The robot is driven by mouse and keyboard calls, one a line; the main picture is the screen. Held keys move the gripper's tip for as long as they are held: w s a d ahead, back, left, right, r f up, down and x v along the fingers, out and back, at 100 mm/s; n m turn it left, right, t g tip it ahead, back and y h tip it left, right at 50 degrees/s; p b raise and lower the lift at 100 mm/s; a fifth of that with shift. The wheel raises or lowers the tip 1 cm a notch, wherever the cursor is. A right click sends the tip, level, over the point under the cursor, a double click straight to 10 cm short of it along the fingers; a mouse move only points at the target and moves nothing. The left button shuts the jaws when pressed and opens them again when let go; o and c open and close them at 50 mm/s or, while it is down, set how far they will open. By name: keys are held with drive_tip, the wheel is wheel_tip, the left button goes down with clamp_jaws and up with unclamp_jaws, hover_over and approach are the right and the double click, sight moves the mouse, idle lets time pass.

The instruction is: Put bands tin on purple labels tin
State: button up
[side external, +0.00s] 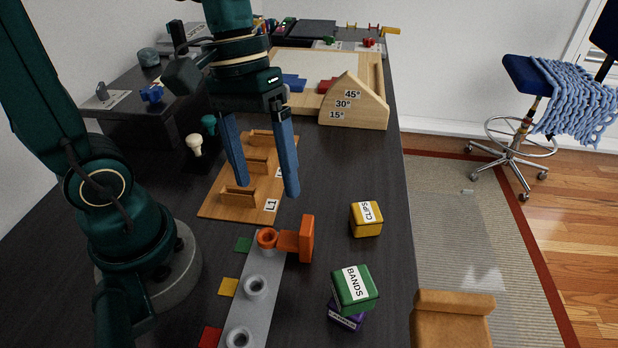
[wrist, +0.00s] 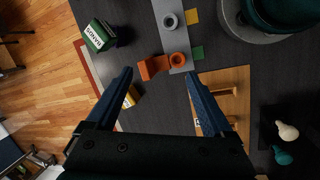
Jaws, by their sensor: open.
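The green bands tin (side external: 354,290), with a white BANDS label, sits on top of the purple labels tin (side external: 346,317) near the desk's right edge. The purple tin is mostly hidden beneath it, and only its lower front shows. The green tin also shows in the wrist view (wrist: 98,36) at upper left. My gripper (side external: 268,188) is open and empty above the wooden L1 rack, apart from both tins and farther back along the desk. Its two blue fingers also show in the wrist view (wrist: 158,73) with nothing held between them.
A yellow clips tin (side external: 366,219) stands alone behind the stack. A grey strip (side external: 262,275) with an orange ring and block lies left of the tins. The wooden rack (side external: 232,208) is below my gripper. A wooden angle block (side external: 354,104) stands farther back.

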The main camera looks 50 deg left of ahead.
drive_tip(key=a+m+t+y, duration=0.1)
drive_tip(key=t, duration=0.1)
drive_tip(key=s+a+r+m+t+y, duration=0.1)
drive_tip(key=m+t, duration=0.1)
drive_tip(key=a+r+m+t+y, duration=0.1)
drive_tip(key=t, duration=0.1)
drive_tip(key=shift+s+m, duration=0.25)
drive_tip(key=shift+m, duration=0.15)
